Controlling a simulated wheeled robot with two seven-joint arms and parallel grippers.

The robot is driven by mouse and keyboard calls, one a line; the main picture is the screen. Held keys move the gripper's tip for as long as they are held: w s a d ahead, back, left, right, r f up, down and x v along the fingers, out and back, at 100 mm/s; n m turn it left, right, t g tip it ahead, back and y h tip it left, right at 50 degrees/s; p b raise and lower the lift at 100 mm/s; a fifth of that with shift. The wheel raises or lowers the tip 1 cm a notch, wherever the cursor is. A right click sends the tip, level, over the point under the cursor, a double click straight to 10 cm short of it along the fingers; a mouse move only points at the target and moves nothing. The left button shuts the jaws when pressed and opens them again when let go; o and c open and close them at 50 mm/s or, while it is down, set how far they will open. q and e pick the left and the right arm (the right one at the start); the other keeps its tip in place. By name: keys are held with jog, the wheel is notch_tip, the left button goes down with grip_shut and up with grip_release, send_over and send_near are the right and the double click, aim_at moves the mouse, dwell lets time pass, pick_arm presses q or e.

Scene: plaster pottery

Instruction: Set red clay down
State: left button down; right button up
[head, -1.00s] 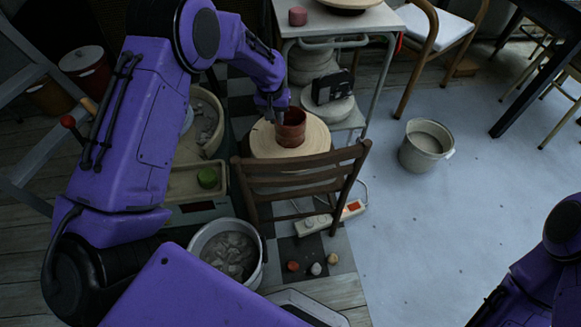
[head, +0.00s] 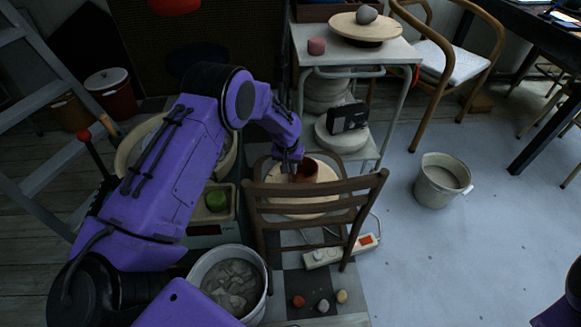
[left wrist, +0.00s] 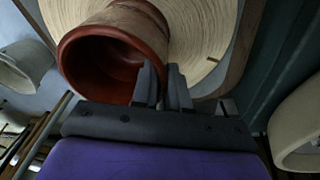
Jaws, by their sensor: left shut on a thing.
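The red clay (head: 309,172) is a hollow, reddish-brown cup-like piece. It is at the round pale wooden board (head: 318,209) on the seat of a brown chair (head: 355,184). My left gripper (head: 292,160) is shut on the wall of the clay at its left side. In the left wrist view the clay (left wrist: 105,65) shows its open mouth, and the fingertips (left wrist: 163,85) are at its rim, with the pale board behind. Whether its base touches the board is not clear. My right gripper is out of view.
The chair back stands in front of the board. A shelf table (head: 355,53) with a pink cylinder (head: 316,46) stands behind. A bucket of grey lumps (head: 262,288) is at lower left, a white bucket (head: 442,182) at right.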

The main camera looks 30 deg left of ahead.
pick_arm(q)
jog(key=c, duration=1.1)
grip_release()
jog(key=r+p, duration=0.1)
jog(key=r, duration=0.3)
jog(key=s+r+p, duration=0.1)
jog(key=r, duration=0.3)
jog(key=s+r+p, duration=0.1)
jog(key=r, duration=0.3)
